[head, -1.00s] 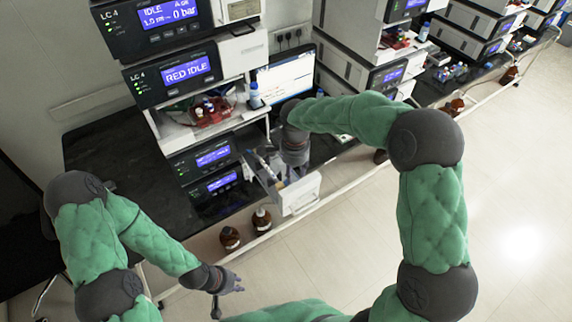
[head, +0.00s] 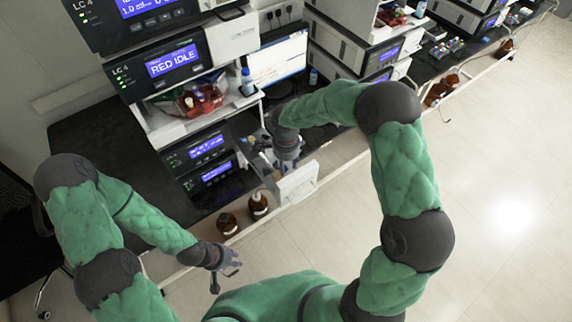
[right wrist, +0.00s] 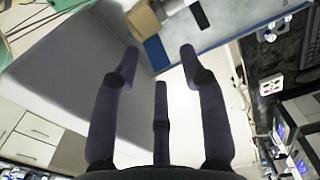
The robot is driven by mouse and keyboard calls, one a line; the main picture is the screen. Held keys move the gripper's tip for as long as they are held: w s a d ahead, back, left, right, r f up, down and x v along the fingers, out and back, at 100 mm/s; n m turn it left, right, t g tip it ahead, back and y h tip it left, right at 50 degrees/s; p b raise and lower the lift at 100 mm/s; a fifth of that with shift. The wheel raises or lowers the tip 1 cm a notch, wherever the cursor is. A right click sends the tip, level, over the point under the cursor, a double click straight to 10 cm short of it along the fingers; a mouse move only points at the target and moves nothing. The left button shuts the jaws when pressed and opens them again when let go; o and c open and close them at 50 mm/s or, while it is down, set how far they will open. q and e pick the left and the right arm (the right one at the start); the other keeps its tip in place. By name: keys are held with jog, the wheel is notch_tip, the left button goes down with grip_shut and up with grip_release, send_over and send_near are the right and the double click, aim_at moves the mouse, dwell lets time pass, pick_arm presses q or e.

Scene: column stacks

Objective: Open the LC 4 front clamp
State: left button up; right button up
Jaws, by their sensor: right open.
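The LC 4 stack stands at the left in the head view, with its LC 4 label on the dark module reading RED IDLE (head: 172,61). Low on it, a white-fronted drawer (head: 298,184) stands pulled out. My right gripper (head: 288,164) is just above and behind this front panel. A grey panel (right wrist: 75,65) fills the left there, with a tan block (right wrist: 143,20) beyond the fingertips. I cannot make out the front clamp. My left gripper (head: 228,268) is open and empty, low, away from the stack.
Two brown bottles (head: 258,204) stand in front of the stack beside the drawer. A monitor (head: 277,58) is behind my right arm. More instrument stacks (head: 350,48) stand to the right. The floor (head: 500,150) in front is clear.

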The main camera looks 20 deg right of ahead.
jog(key=shift+f, duration=0.65)
grip_shut()
